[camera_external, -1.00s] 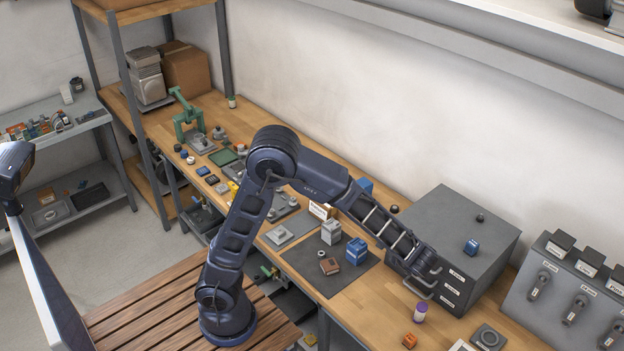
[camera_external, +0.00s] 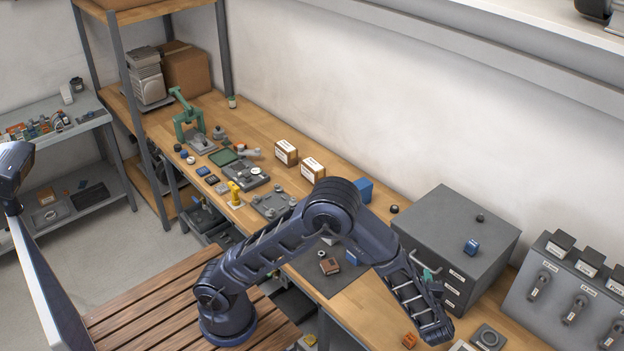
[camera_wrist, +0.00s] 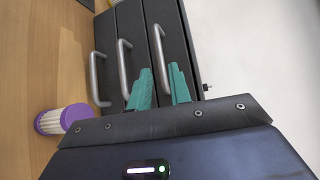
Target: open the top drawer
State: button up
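The grey drawer cabinet (camera_external: 440,215) stands on the bench, with labelled drawers in its front. In the wrist view it appears turned sideways, with three bar handles. The top drawer (camera_wrist: 172,35) is the rightmost, and its handle (camera_wrist: 157,45) runs between my fingers. The middle handle (camera_wrist: 123,62) and bottom handle (camera_wrist: 95,75) are to the left. All drawers look closed. My gripper (camera_wrist: 160,72) has green fingers spread apart, one on each side of the top handle; contact cannot be told. In the external view my gripper (camera_external: 430,273) is at the cabinet front, partly hidden by my wrist.
An orange block (camera_external: 409,340) lies by my wrist. A blue item (camera_external: 471,247) and a dark knob (camera_external: 480,218) sit on the cabinet top. A switch panel (camera_external: 565,285) stands to the right.

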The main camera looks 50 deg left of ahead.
aim_at(423, 266)
jog(key=x, duration=0.7)
jog(key=shift+w, duration=0.1)
grip_shut()
